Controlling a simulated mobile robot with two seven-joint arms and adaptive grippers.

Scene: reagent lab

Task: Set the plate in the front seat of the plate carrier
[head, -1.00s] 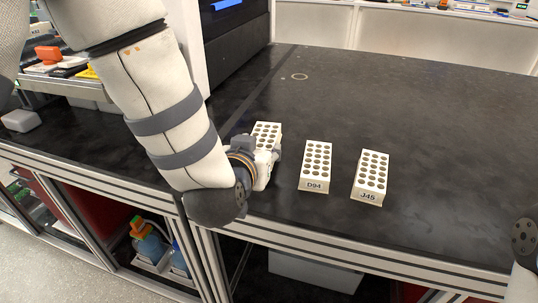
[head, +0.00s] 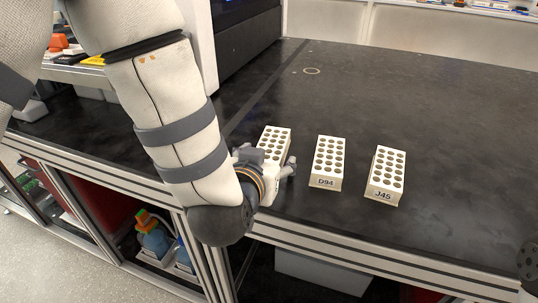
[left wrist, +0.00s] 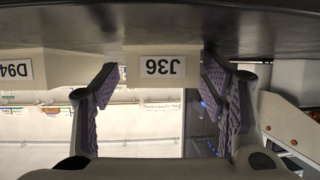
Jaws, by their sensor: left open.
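A white block with rows of round holes (head: 275,139) stands on the black bench. Its label J36 (left wrist: 163,66) shows upside down in the left wrist view. My left gripper (head: 275,178) is at the near end of this block and hides its front in the head view. In the left wrist view my left gripper (left wrist: 160,85) is open, with a purple-padded finger on each side of the labelled end. Contact cannot be told. I cannot make out a plate or a plate carrier.
Two similar white blocks, D94 (head: 327,162) and J45 (head: 385,175), stand to the right, apart from each other. The black bench top (head: 430,110) behind and right of them is clear. The bench's metal front edge (head: 350,255) runs below. A dark machine (head: 245,45) stands at the back left.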

